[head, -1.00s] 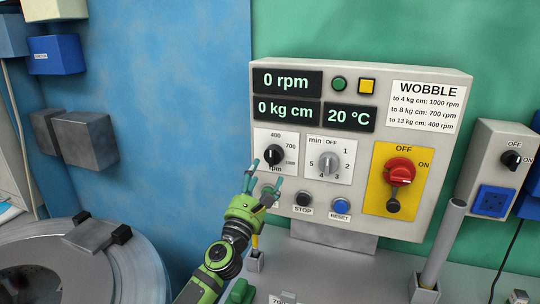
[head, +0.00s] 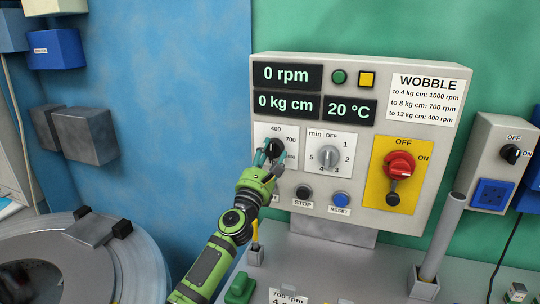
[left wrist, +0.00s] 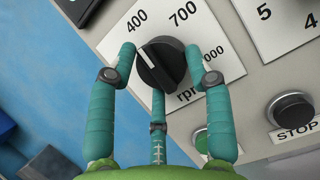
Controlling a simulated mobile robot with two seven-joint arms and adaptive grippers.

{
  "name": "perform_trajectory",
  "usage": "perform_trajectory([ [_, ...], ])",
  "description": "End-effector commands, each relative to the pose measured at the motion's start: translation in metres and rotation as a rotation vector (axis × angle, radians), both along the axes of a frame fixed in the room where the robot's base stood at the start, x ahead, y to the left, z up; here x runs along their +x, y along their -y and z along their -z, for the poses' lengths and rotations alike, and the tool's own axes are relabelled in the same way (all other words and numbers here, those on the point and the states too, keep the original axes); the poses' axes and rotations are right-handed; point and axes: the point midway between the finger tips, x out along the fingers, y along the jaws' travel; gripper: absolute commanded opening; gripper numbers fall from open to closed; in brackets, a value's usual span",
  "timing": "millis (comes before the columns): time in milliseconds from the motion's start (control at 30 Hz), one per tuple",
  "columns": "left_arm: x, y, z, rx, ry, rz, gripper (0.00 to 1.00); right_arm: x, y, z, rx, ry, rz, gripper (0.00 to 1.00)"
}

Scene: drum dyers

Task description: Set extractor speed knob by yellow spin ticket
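The extractor speed knob (head: 275,147) is black, on a white plate marked 400, 700 and 1000 rpm. In the left wrist view the knob (left wrist: 162,65) shows a white mark at its upper left, on the side of the 400 label. My left gripper (head: 270,150) is at the knob, its teal fingers spread around it. In the left wrist view the left gripper (left wrist: 160,65) has one finger on each side and a third below; contact is unclear. No yellow ticket can be clearly identified.
The panel (head: 372,66) displays 0 rpm, 0 kg cm and 20 °C. A WOBBLE chart (head: 426,100) lists speed limits. The minute dial (head: 329,157), STOP button (head: 303,192), RESET button (head: 341,199) and red switch (head: 399,167) are nearby. A grey tube (head: 443,240) stands right.

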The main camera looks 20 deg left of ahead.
Motion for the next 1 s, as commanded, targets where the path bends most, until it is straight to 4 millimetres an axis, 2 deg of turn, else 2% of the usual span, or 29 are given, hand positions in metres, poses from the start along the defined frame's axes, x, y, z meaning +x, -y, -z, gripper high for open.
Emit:
perform_trajectory([
  [267, 0.000, 0.002, -0.004, 0.022, 0.008, 0.005, 0.18, -0.006, 0.000, -0.001, 0.000, -0.011, 0.000, 0.40],
  [467, -0.001, 0.001, -0.006, 0.109, 0.012, 0.004, 0.18, -0.006, 0.002, -0.007, -0.003, -0.011, -0.001, 0.40],
  [1000, 0.000, -0.001, -0.008, 0.587, 0.029, 0.005, 0.18, -0.003, 0.006, -0.025, -0.007, -0.005, -0.003, 0.40],
])
